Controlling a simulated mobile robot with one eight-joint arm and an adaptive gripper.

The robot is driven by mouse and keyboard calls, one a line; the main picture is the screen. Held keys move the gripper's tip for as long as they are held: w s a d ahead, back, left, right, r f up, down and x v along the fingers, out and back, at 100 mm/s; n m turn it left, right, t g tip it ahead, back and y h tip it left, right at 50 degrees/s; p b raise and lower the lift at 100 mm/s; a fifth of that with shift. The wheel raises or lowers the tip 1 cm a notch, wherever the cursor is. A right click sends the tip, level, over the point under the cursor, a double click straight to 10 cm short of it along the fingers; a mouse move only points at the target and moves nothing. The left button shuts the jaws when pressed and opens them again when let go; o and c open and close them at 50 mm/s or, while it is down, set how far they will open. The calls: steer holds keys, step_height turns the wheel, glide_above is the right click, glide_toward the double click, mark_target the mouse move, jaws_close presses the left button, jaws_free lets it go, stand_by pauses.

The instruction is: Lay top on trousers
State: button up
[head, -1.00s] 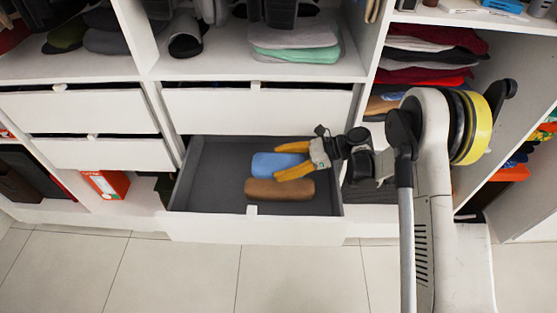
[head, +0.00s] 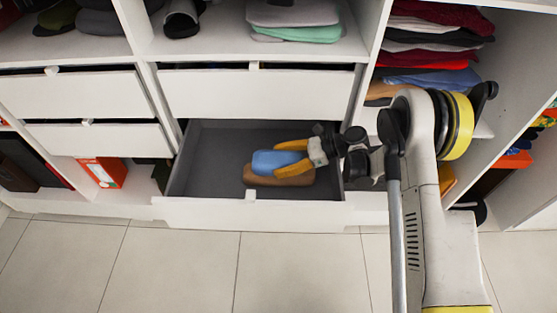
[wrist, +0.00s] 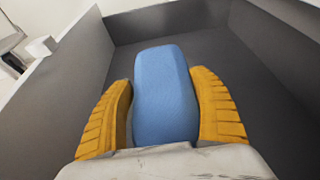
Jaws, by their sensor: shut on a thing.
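The blue folded top (head: 268,161) is in the open drawer, between the yellow fingers of my gripper (head: 280,160). My gripper is shut on its sides. In the wrist view the top (wrist: 164,92) fills the space between the two fingers. The brown folded bundle, seemingly the trousers (head: 262,180), lies on the drawer floor toward the front. In the head view the top overlaps the brown bundle and covers its back part. I cannot tell whether they touch. The brown bundle is hidden in the wrist view.
The open grey-lined drawer (head: 207,160) has free floor to the left. Its front panel (head: 250,212) and side walls surround the clothes. A closed drawer (head: 255,95) sits just above. Shelves with folded clothes (head: 430,50) stand at the right.

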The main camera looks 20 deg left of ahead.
mark_target(279, 158)
steer(key=shift+f, duration=0.35)
steer(key=o, duration=1.4)
steer(key=shift+c, duration=0.2)
steer(key=shift+c, duration=0.5)
step_height(279, 158, up, 9)
steer(key=p, duration=0.4)
